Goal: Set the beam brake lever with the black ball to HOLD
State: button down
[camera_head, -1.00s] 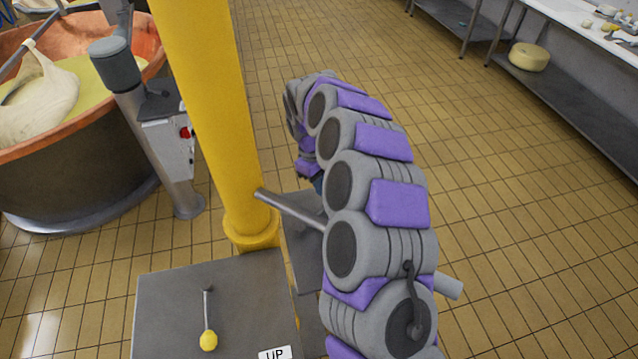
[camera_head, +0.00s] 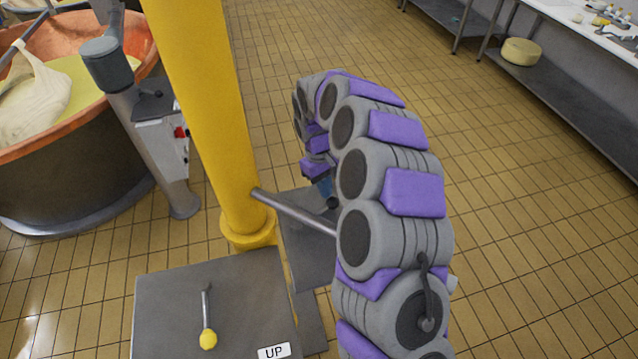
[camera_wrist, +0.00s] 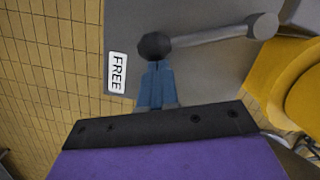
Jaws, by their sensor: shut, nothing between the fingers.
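The beam brake lever (camera_wrist: 210,35) is a grey rod with a black ball (camera_wrist: 153,46) on its end and a round pivot at the upper right in the wrist view. The ball is beside a white FREE label (camera_wrist: 117,72) on a grey plate (camera_wrist: 180,12). My gripper (camera_wrist: 155,66) has blue fingers, shut and empty, with their tips right at the ball's near side; I cannot tell whether they touch. In the head view my gripper (camera_head: 326,190) is partly hidden behind my arm, over the plate (camera_head: 305,262). No HOLD label is visible.
A second grey plate (camera_head: 170,310) carries a lever with a yellow ball (camera_head: 208,339) and an UP label (camera_head: 273,351). A yellow column (camera_head: 205,110) stands behind it, with a grey bar (camera_head: 290,210) reaching behind my arm. A copper vat (camera_head: 60,140) is at left.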

jog(key=s+d+m, duration=0.1)
jog(key=s+m, duration=0.1)
jog(key=s+d+m+y+p, duration=0.1)
jog(key=s+d+m, duration=0.1)
jog(key=m, duration=0.1)
jog(key=s+d+m+p, duration=0.1)
jog(key=s+m, duration=0.2)
jog(key=shift+s+d+g, duration=0.1)
jog(key=shift+d+g, duration=0.2)
jog(key=shift+d, duration=0.1)
jog(key=s+m+y+p, duration=0.1)
jog(key=s+m, duration=0.1)
jog(key=shift+s+d+m, duration=0.1)
jog(key=shift+s+m, duration=0.7)
jog(key=shift+p, duration=0.3)
jog(key=w+r, duration=0.1)
jog(key=w+r+p, duration=0.1)
jog(key=w, duration=0.1)
jog(key=w+d+r, duration=0.1)
jog(key=shift+w, duration=0.2)
jog(key=p+v, duration=0.1)
jog(key=v, duration=0.7)
jog(key=shift+s+r, duration=0.25)
jog(key=shift+s, duration=0.1)
